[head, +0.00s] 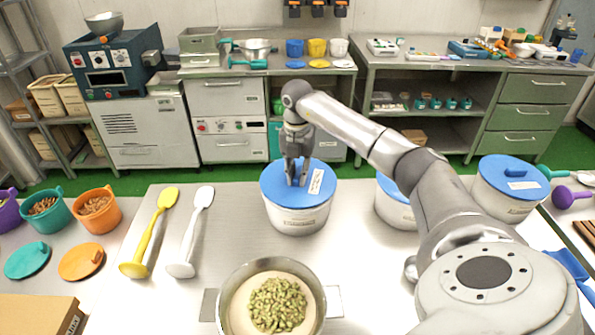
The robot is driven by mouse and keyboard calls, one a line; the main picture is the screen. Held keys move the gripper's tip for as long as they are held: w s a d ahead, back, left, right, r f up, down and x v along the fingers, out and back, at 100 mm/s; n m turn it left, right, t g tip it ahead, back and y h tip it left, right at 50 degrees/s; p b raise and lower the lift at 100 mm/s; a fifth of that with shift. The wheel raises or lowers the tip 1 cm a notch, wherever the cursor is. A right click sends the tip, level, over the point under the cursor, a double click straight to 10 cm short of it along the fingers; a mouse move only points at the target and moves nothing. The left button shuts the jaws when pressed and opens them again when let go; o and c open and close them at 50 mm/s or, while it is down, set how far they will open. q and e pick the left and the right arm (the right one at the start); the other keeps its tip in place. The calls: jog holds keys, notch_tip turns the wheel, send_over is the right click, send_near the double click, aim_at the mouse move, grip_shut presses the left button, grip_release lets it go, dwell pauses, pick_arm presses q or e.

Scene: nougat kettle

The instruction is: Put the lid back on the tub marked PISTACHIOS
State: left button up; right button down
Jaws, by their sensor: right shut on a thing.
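A white tub (298,222) stands on the near table in the middle of the head view. A blue lid (280,196) lies on top of it and looks level on the rim. A white label strip (316,181) is on the lid; its print is too small to read. My right gripper (296,182) points down at the middle of the lid and is shut on the lid's handle, which the fingers mostly hide. My left gripper is not in view.
A second blue-lidded tub (394,208) is partly hidden behind my right arm. Another lidded tub (507,190) stands at the right. A pot of green nuts (232,310) is in front.

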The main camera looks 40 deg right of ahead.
pick_arm(q)
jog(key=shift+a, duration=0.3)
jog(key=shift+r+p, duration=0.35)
jog(key=shift+p, duration=0.05)
dwell(0.6)
pick_arm(e)
jog(key=shift+f, duration=0.35)
dwell(1.2)
jog(key=c, duration=1.3)
grip_release()
jog(key=o, duration=0.6)
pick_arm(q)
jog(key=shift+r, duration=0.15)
pick_arm(e)
jog(key=shift+r, duration=0.1)
